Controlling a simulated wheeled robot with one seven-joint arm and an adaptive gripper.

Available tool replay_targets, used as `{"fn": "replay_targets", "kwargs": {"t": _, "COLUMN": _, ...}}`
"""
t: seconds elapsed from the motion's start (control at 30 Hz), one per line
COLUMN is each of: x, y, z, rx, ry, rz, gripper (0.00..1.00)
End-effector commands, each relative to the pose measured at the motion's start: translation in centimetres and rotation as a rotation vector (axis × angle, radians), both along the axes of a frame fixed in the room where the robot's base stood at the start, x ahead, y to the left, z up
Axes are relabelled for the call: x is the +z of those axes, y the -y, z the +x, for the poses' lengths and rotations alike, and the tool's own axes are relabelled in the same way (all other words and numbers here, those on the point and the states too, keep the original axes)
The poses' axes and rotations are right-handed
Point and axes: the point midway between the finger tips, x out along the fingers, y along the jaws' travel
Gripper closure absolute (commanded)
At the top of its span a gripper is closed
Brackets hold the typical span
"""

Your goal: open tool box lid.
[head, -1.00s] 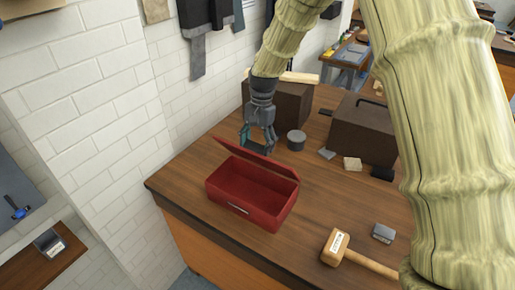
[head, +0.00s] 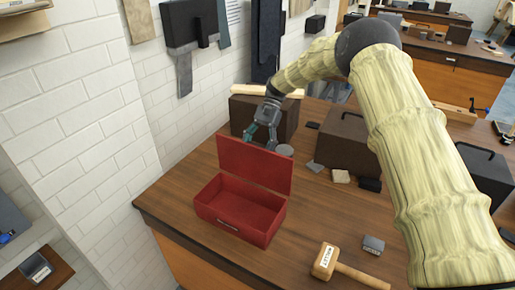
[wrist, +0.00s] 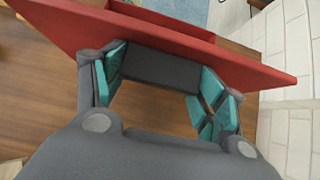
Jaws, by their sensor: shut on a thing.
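The red tool box (head: 229,225) stands on the workbench with its empty inside showing. Its red lid (head: 254,166) stands up nearly upright at the back edge, clear of the box opening. My gripper (head: 262,136) is at the top edge of the lid, on its back side. In the wrist view my gripper (wrist: 165,95) has its teal finger pads on either side, with the red lid (wrist: 250,72) running across just beyond them. It is shut on the lid, though the exact contact is hard to see.
On the workbench (head: 180,205), a wooden mallet (head: 327,262) and a small grey block (head: 373,245) lie at front right. A white brick wall (head: 90,110) is at left.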

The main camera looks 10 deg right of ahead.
Motion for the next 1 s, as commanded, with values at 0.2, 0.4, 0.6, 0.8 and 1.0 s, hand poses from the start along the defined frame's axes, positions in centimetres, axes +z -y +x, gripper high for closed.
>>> {"fn": "replay_targets", "kwargs": {"t": 0.2, "x": -0.79, "y": 0.66, "z": 0.38, "rx": -0.002, "ry": -0.044, "rz": 0.028, "gripper": 0.72}}
{"fn": "replay_targets", "kwargs": {"t": 0.4, "x": -0.76, "y": 0.91, "z": 0.57, "rx": -0.004, "ry": -0.056, "rz": 0.038, "gripper": 0.72}}
{"fn": "replay_targets", "kwargs": {"t": 0.6, "x": -0.77, "y": 0.96, "z": 0.57, "rx": -0.004, "ry": -0.058, "rz": 0.039, "gripper": 0.72}}
{"fn": "replay_targets", "kwargs": {"t": 0.8, "x": -0.79, "y": 0.98, "z": 0.55, "rx": -0.005, "ry": -0.058, "rz": 0.038, "gripper": 0.22}}
{"fn": "replay_targets", "kwargs": {"t": 1.0, "x": -0.57, "y": 0.96, "z": 0.65, "rx": -0.005, "ry": -0.056, "rz": 0.039, "gripper": 0.07}}
